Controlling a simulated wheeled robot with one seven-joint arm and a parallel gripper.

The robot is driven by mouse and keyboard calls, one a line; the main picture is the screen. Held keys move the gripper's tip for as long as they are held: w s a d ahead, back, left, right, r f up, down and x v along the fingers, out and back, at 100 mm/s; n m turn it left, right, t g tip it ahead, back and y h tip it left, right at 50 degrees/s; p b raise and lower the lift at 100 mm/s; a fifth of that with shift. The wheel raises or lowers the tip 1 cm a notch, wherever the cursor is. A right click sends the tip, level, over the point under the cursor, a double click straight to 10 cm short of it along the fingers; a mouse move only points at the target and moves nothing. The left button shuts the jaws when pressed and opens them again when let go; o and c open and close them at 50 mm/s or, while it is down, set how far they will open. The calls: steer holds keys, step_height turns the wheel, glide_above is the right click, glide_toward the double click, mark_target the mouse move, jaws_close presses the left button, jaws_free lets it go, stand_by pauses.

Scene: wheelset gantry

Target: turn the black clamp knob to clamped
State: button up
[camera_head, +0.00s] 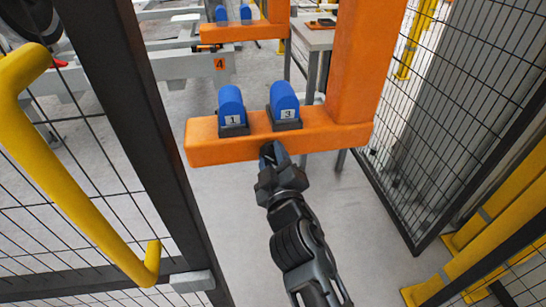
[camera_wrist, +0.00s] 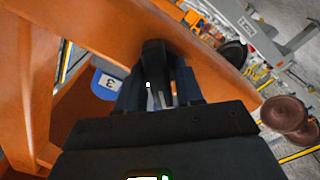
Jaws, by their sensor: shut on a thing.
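The black clamp knob (camera_wrist: 153,52) shows in the wrist view at the side of the orange beam, between my gripper's fingers. My gripper (camera_wrist: 158,88) is shut on it; the fingers hide part of the knob. In the head view my gripper (camera_head: 273,154) is at the near face of the orange beam (camera_head: 205,152), below the blue block labelled 3 (camera_head: 284,97). The knob is mostly hidden there by the gripper, and I cannot read its clamped or unclamped position. The blue block labelled 1 (camera_head: 231,105) stands to the left on the same beam.
An orange upright (camera_head: 355,65) rises at the beam's right end. A dark-framed mesh fence (camera_head: 440,130) stands on the right. A dark post (camera_head: 140,130) and a yellow handle (camera_head: 65,190) are close on the left. Grey floor (camera_head: 225,220) is open below the beam.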

steer(key=shift+f, duration=0.1)
steer(key=m+b, duration=0.3)
steer(key=b, duration=0.1)
steer(key=shift+d+f+m, duration=0.1)
steer(key=shift+f+m, duration=0.05)
steer(key=shift+m, duration=0.15)
steer(key=m+b, duration=0.5)
steer(key=shift+d+m, duration=0.1)
steer(key=shift+m, duration=0.2)
steer(key=m+b, duration=0.3)
steer(key=m, duration=0.1)
steer(key=shift+b, duration=0.35)
steer(key=shift+w+d+m+b, duration=0.15)
steer(key=shift+m+b, duration=0.95)
steer(key=shift+m, duration=1.1)
steer(key=shift+r, duration=0.2)
steer(key=o, duration=0.8)
steer(key=shift+c, duration=0.2)
